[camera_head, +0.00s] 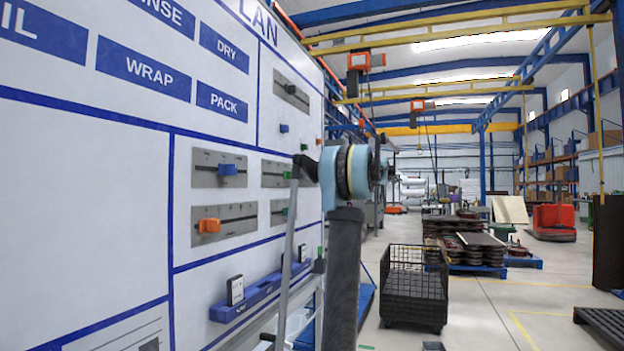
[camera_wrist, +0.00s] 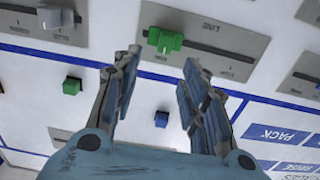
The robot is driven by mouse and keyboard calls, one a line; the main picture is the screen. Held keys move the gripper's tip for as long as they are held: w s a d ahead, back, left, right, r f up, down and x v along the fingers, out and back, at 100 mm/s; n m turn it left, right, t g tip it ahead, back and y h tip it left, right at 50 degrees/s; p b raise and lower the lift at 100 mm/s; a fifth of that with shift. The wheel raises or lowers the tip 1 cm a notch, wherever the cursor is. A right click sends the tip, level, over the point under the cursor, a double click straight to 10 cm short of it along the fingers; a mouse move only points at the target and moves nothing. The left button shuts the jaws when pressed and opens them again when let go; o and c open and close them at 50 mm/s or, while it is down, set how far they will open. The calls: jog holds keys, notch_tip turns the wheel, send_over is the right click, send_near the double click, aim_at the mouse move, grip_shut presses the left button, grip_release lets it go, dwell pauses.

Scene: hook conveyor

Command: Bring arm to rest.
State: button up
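My gripper (camera_wrist: 163,60) is open in the wrist view, its two fingers apart with nothing between their tips. It points at the white planning board (camera_wrist: 25,90). A slider with a green knob (camera_wrist: 165,40) shows just beyond the fingertips; I cannot tell how far off it is. In the head view my arm (camera_head: 344,275) rises in front of the board's right edge, with a blue-and-black joint (camera_head: 345,172) at its top. The gripper fingers cannot be made out there.
The board (camera_head: 85,185) fills the left of the head view, with blue-knobbed (camera_head: 228,169) and orange-knobbed (camera_head: 210,226) sliders and a blue ledge (camera_head: 262,291). A black mesh cart (camera_head: 413,292) stands right of my arm. Open floor (camera_head: 480,315) lies farther right.

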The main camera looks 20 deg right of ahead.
jog(key=shift+s+d, duration=0.15)
jog(key=shift+d, duration=0.05)
jog(key=shift+a, duration=0.1)
jog(key=s+a+f+m+g+h, duration=0.2)
jog(key=s+a+f, duration=0.35)
jog(key=a, duration=0.25)
jog(key=s+a+f+m+g+h, duration=0.1)
jog(key=s+a+f+g, duration=0.1)
jog(key=s+a+f, duration=0.4)
jog(key=s+a+f+m+g+h, duration=0.3)
jog(key=s+a+f, duration=0.6)
jog(key=s+f, duration=0.4)
jog(key=s+d+f+m+h, duration=0.1)
jog(key=s+f+h, duration=0.2)
jog(key=s+f, duration=0.5)
jog(key=s+d+f+m+g+h, duration=0.1)
jog(key=s+d+f+m+h, duration=0.1)
jog(key=s+f, duration=0.7)
jog(key=s+d+f+m+h, duration=0.1)
jog(key=s+f+h, duration=0.2)
jog(key=s+f, duration=0.5)
notch_tip(320, 180, down, 7)
jog(key=shift+s+d+r+m+h, duration=0.1)
jog(key=shift+s+d+m+h, duration=0.1)
jog(key=shift+m+h, duration=0.1)
